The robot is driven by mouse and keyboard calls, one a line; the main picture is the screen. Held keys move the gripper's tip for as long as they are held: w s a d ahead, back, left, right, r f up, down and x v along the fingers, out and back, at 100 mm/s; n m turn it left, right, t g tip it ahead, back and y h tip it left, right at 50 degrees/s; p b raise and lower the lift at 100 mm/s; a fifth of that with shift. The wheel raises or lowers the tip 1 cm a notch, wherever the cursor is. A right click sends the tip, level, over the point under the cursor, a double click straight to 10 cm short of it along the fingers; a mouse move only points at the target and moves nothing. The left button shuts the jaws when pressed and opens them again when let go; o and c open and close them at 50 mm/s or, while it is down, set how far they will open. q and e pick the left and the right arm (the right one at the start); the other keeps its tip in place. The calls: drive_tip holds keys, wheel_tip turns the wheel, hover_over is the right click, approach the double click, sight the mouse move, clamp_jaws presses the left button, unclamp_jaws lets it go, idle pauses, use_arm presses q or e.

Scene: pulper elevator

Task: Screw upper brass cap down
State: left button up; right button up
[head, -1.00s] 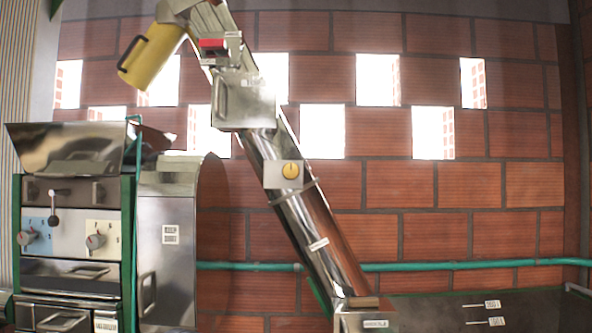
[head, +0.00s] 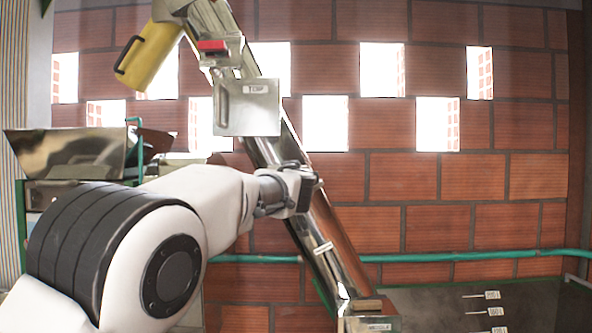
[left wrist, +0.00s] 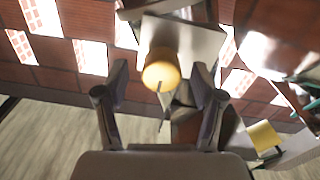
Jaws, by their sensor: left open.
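The upper brass cap (left wrist: 162,74) is a round yellow knob on a square metal plate (left wrist: 185,40) of the inclined elevator tube (head: 325,245). In the left wrist view it lies between the two fingers of my left gripper (left wrist: 160,88), with a visible gap on each side. The fingers are open and do not appear to touch it. In the head view my left gripper (head: 303,187) is up at the tube and hides the cap. My right gripper is not in view.
A metal hopper machine (head: 65,155) stands at left, partly behind my arm. A green pipe (head: 440,256) runs along the brick wall.

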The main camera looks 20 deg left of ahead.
use_arm(q)
drive_tip(key=shift+w+a+r+p, duration=0.15)
drive_tip(key=shift+w+p, duration=0.1)
drive_tip(key=shift+w, duration=0.2)
drive_tip(key=shift+w+a+r+p, duration=0.1)
drive_tip(key=shift+w+r+p, duration=0.1)
drive_tip(key=shift+w, duration=0.2)
drive_tip(key=shift+w+a+f, duration=0.2)
drive_tip(key=shift+w+f, duration=0.05)
drive_tip(key=shift+w, duration=0.15)
drive_tip(key=shift+s+f, duration=0.1)
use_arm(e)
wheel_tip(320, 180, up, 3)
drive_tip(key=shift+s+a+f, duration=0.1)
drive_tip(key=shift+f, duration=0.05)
use_arm(q)
drive_tip(key=c, duration=1.1)
drive_tip(key=shift+c, duration=0.2)
drive_tip(key=shift+m, duration=0.3)
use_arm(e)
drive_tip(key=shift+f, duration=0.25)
